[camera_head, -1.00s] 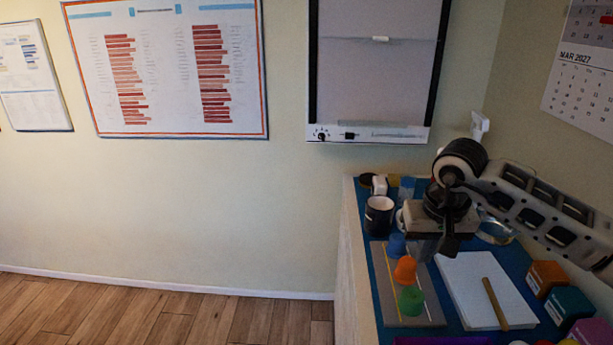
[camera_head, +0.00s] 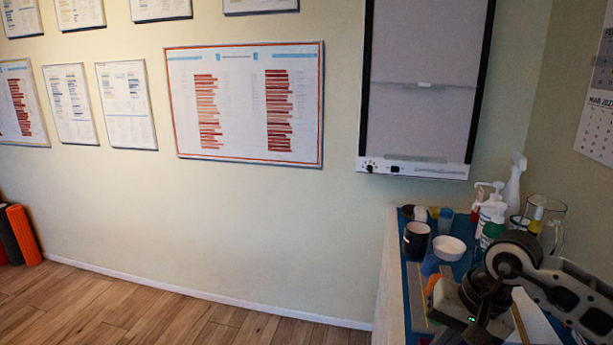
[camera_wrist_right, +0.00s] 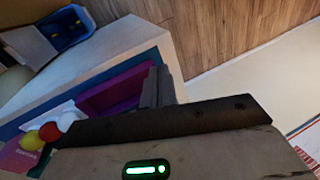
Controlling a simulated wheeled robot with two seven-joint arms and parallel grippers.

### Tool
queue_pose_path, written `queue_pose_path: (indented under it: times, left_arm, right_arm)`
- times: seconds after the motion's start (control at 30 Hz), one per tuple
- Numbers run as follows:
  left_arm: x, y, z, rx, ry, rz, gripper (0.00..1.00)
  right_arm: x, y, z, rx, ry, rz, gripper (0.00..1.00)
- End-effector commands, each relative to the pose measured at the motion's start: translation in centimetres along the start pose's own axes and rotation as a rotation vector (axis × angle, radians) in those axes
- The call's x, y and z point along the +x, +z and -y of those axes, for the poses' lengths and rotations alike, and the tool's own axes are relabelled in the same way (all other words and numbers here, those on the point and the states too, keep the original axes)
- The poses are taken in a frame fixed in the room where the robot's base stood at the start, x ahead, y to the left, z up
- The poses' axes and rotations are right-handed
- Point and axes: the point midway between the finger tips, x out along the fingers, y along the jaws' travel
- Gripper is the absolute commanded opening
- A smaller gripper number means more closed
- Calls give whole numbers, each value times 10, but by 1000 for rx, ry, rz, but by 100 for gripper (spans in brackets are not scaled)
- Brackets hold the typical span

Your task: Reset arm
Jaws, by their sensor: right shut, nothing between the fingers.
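My right arm comes in from the right in the head view, low over the counter (camera_head: 393,290). The end of my right gripper is covered by its own body and the arm there. In the right wrist view my right gripper (camera_wrist_right: 157,87) is shut and empty, with its fingers together beside a purple tray (camera_wrist_right: 112,92). I cannot tell whether they touch it. My left arm and gripper are in neither view.
A dark mug (camera_head: 416,241), a white bowl (camera_head: 449,247), a blue cup (camera_head: 430,265) and an orange cup (camera_head: 433,284) stand near the arm. Pump bottles (camera_head: 491,216), a spray bottle (camera_head: 515,182) and a glass jug (camera_head: 546,222) stand behind.

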Motion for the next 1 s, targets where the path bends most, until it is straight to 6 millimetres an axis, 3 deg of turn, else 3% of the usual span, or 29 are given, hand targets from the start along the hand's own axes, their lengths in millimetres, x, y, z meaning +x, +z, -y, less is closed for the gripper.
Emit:
queue_pose_path:
  times: [0.27, 0.37, 0.43, 0.53, 0.63, 0.67, 0.73, 0.8, 0.9, 1.0]
  left_arm:
    - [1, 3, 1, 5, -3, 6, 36]
    - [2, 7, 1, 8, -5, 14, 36]
    - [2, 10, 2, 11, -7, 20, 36]
    - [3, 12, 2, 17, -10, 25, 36]
    - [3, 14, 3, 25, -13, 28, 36]
    - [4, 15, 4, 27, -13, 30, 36]
    - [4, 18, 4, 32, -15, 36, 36]
    - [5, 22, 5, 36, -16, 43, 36]
    - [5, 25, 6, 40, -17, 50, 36]
    - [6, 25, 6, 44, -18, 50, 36]
  right_arm:
    - [36, 78, 79, 340, -374, 328, 0]
    - [33, 122, 126, 669, -587, 629, 0]
    - [17, 141, 155, 1005, -727, 923, 0]
    - [-4, 136, 171, 1535, -840, 1380, 0]
    - [-1, 112, 152, 2092, -842, 1874, 0]
    - [6, 105, 140, -2253, 817, -2023, 0]
    - [34, 94, 104, -1908, 525, -1735, 0]
    - [69, 97, 64, -1576, 310, -1472, 0]
    - [112, 120, 18, -1203, 125, -1182, 0]
    - [142, 148, -14, -930, 21, -975, 0]
